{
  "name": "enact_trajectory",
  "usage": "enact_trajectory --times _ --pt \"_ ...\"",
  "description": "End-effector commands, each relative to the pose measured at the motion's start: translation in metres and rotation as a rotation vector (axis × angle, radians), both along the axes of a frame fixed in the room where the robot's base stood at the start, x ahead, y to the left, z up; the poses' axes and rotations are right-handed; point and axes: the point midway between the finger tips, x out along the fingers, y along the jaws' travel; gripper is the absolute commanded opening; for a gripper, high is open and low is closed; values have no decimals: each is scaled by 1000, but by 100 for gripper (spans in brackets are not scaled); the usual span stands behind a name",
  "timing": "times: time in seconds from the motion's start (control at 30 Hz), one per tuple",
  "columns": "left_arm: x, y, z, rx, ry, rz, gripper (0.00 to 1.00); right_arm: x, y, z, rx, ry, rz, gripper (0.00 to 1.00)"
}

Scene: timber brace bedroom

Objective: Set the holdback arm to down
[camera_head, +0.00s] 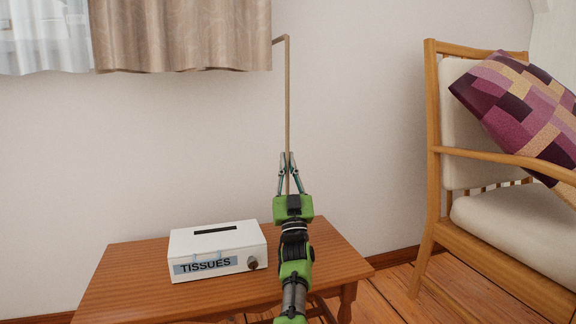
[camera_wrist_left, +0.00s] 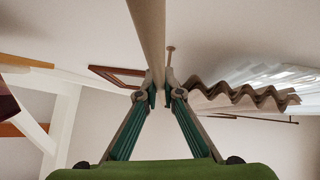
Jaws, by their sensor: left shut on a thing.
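The holdback arm (camera_head: 287,95) is a thin tan-brown rod that hangs nearly straight down against the pale wall. Its top bends left behind or beside the curtain's edge. My left gripper (camera_head: 287,156) is shut on the rod's lower part, with its green fingers pointing up and pinching from both sides. In the left wrist view the holdback arm (camera_wrist_left: 152,38) runs from the top edge down between the fingertips of the left gripper (camera_wrist_left: 161,92). My right gripper is not in view.
A patterned brown curtain (camera_head: 180,35) hangs at upper left. A white tissue box (camera_head: 218,243) stands on a wooden table (camera_head: 130,280) left of my arm. A wooden armchair (camera_head: 432,140) with a purple patchwork cushion (camera_head: 515,105) stands at right. The wall between is bare.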

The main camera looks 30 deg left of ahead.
Motion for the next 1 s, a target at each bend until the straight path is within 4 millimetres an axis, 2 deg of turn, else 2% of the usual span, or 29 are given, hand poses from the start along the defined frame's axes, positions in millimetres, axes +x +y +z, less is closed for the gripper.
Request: enact_trajectory --times 0.2,0.23,0.3,0.67,0.87,1.0 --pt "2 -5 4 4 -3 -8 0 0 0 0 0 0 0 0" --pt "2 -5 4 4 -2 -8 12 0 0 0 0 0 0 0" --pt "2 -5 4 3 -1 -8 25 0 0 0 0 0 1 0" --pt "1 -4 -1 0 3 -5 25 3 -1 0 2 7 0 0" --pt "-13 -16 -22 -1 4 -6 25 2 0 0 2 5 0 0" --pt "-29 -32 -44 -2 5 -8 25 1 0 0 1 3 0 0"
